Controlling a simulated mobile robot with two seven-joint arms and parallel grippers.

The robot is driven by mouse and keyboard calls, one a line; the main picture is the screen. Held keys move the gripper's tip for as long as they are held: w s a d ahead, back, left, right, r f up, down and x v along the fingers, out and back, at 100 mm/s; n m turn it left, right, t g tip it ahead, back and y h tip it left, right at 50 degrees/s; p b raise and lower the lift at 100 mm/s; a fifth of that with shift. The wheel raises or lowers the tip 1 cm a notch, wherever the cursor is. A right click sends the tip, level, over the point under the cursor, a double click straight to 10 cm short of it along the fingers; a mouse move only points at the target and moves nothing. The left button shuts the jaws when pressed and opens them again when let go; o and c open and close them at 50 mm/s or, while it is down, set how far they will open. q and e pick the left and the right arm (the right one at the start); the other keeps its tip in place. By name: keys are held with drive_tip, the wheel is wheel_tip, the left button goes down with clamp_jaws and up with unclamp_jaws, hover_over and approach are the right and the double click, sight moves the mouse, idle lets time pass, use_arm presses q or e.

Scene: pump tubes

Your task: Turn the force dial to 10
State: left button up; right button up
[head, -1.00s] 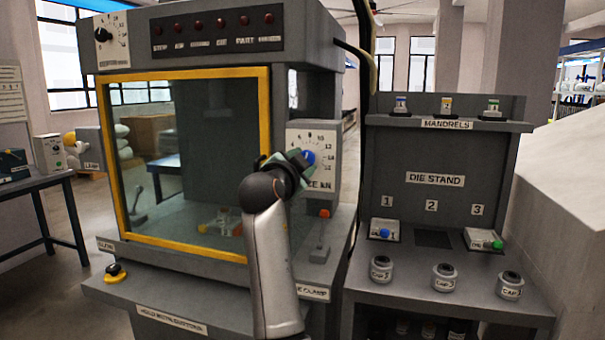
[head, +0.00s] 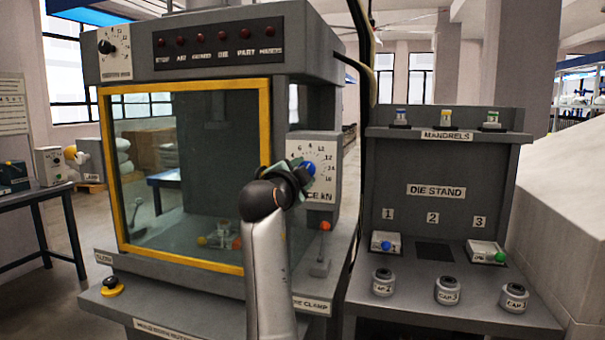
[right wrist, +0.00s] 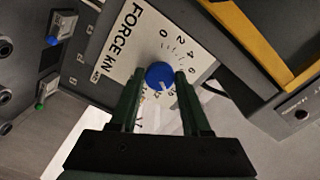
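The force dial is a blue knob (right wrist: 160,76) on a white plate marked FORCE KN (right wrist: 126,45), on the right front of the grey machine. The knob also shows in the head view (head: 309,168). A white pointer line on it faces the lower right in the right wrist view, towards the higher numbers; the exact reading is unclear. My right gripper (right wrist: 160,74) has one finger on each side of the knob, with a narrow gap visible at each side. In the head view my right gripper (head: 302,181) covers part of the plate. My left gripper is not in view.
A yellow-framed guard window (head: 265,180) is left of the dial plate. A lever with an orange knob (head: 325,225) stands just below it. The grey die stand (head: 390,180) with dies and caps is to the right. Another white dial (head: 115,52) is at upper left.

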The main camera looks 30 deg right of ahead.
drive_tip(key=o, duration=0.5)
drive_tip(key=b+v, duration=0.1)
drive_tip(key=v, duration=1.1)
drive_tip(key=shift+s+a, duration=0.15)
drive_tip(key=shift+s, duration=0.1)
